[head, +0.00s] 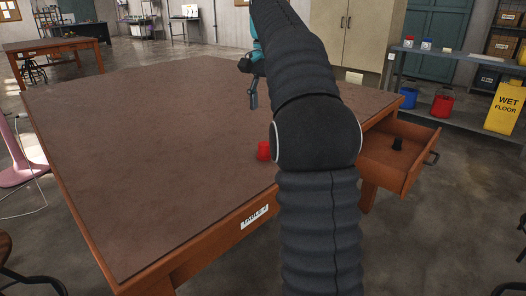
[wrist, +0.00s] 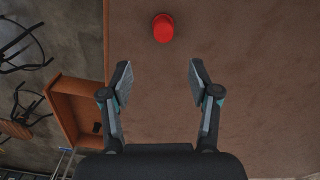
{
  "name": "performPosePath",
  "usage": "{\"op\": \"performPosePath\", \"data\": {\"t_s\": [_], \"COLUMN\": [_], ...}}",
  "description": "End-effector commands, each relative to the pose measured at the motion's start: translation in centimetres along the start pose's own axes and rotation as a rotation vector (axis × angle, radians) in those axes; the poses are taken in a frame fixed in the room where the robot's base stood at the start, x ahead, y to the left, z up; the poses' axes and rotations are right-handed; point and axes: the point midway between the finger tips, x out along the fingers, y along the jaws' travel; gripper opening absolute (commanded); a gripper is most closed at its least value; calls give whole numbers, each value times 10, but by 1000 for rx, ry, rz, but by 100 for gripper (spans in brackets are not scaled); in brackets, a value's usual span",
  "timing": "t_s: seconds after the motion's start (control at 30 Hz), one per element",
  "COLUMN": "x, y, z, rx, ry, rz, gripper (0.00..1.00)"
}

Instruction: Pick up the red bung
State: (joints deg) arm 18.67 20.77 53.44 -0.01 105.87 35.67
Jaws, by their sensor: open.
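The red bung (head: 263,151) stands on the brown table top (head: 150,130), close to its front edge, and my arm partly covers the view beside it. In the wrist view the red bung (wrist: 163,28) is near the top, beyond the fingertips and roughly midway between them. My gripper (wrist: 158,72) is open and empty, with its two fingers spread apart. In the head view my gripper (head: 253,98) hangs over the table, farther back than the bung, partly hidden by my arm.
An open drawer (head: 385,178) sticks out at the table's right, with a small black object (head: 397,143) inside. A yellow wet floor sign (head: 506,106) and a shelf stand at the right. Most of the table top is bare.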

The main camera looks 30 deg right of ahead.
Motion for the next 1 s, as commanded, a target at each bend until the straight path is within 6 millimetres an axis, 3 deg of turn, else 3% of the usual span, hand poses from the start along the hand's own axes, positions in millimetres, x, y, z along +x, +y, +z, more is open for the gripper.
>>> {"op": "performPosePath", "data": {"t_s": [0.4,0.67,1.0], "x": [62,77,119], "y": [0,-1,-5], "z": [1,2,5], "rx": [-2,-2,-2], "ry": [-1,0,0], "rz": [1,0,0], "gripper": [61,61,61]}}
